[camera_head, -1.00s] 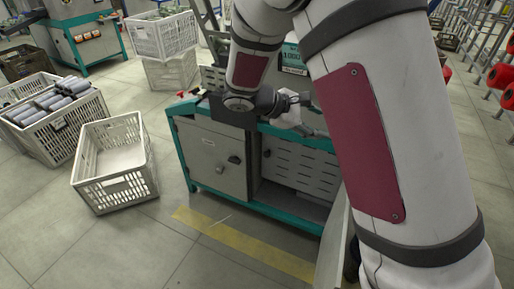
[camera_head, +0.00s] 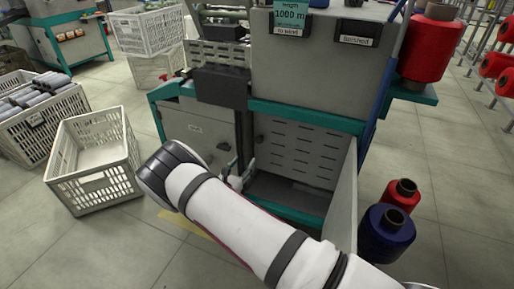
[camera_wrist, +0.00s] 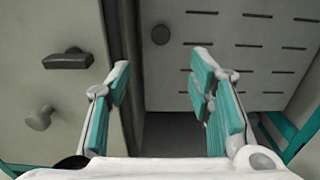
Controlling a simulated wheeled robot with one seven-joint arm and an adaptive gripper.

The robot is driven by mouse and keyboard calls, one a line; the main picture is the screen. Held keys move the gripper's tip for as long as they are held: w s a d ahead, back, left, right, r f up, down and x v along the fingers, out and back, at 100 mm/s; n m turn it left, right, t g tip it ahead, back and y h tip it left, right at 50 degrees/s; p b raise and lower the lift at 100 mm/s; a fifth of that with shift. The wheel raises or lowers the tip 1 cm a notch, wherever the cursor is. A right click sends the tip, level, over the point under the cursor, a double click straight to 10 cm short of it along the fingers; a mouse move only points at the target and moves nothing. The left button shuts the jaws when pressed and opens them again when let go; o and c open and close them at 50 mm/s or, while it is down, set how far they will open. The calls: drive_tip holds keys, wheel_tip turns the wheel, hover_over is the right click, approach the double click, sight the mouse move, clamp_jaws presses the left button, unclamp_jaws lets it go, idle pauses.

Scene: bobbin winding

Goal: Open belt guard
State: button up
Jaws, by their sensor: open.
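The slotted grey panel (camera_head: 300,150), which looks like the belt guard, fills the right bay of the teal-framed machine, with a dark gap below it. It also shows in the wrist view (camera_wrist: 240,55), with a round black knob (camera_wrist: 160,35) at its upper left. My gripper (camera_wrist: 158,78) is open and empty, its teal-padded fingers pointing toward the panel's lower left part and the gap under it. No contact with the panel is visible. In the head view my arm hides most of the gripper, which is low before the machine.
A closed cabinet door (camera_wrist: 50,85) with a dark handle is on the left. A grey door panel (camera_head: 344,200) stands out at the bay's right side. Red (camera_head: 401,195) and blue (camera_head: 385,235) spools stand on the floor right. A white crate (camera_head: 95,180) is at left.

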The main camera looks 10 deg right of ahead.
sight(259, 142)
drive_tip(key=b+x, duration=0.4)
drive_tip(key=x, duration=0.9)
drive_tip(key=shift+d, duration=0.1)
clamp_jaws()
